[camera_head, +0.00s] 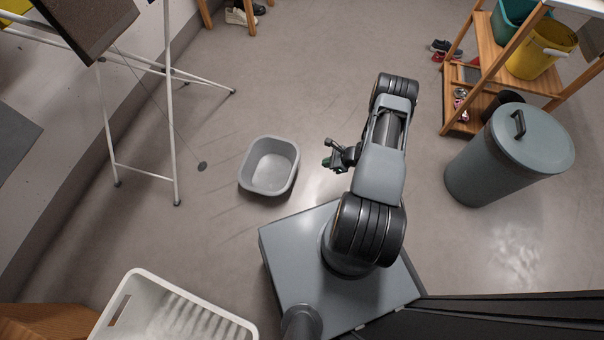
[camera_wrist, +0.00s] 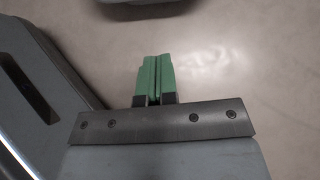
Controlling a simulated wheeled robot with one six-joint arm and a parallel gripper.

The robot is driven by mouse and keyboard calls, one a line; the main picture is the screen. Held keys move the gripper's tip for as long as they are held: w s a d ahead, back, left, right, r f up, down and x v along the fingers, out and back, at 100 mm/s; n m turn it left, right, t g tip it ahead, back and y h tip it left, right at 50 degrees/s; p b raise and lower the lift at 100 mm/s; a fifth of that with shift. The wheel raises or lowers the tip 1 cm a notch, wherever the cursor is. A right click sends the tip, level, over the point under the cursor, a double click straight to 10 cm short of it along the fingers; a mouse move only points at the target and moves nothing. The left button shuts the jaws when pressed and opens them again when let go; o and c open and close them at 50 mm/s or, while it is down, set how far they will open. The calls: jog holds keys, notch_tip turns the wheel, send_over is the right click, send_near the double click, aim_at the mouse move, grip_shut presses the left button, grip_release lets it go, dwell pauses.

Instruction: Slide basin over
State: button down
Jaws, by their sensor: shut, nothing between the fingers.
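The grey basin (camera_head: 268,187) stands upright and empty on the floor in the head view, left of my arm. Its rim also shows at the top edge of the wrist view (camera_wrist: 140,4), mostly cut off. My gripper (camera_head: 328,161) is to the right of the basin, with a gap of bare floor between them. In the wrist view my gripper's green fingertips (camera_wrist: 156,62) are pressed together with nothing between them.
A white laundry basket (camera_head: 135,307) stands at the lower left. A white folding rack (camera_head: 172,110) has its legs left of the basin. A grey lidded bin (camera_head: 487,175) and a wooden shelf (camera_head: 484,50) with buckets stand at the right. Floor above the basin is clear.

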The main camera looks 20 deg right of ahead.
jog(key=a+b+x, duration=0.1)
jog(key=b+x, duration=0.4)
jog(key=x, duration=0.9)
jog(key=shift+r+m+b, duration=0.3)
jog(key=shift+r+b, duration=0.1)
jog(key=shift+r, duration=0.05)
jog(key=shift+r, duration=0.1)
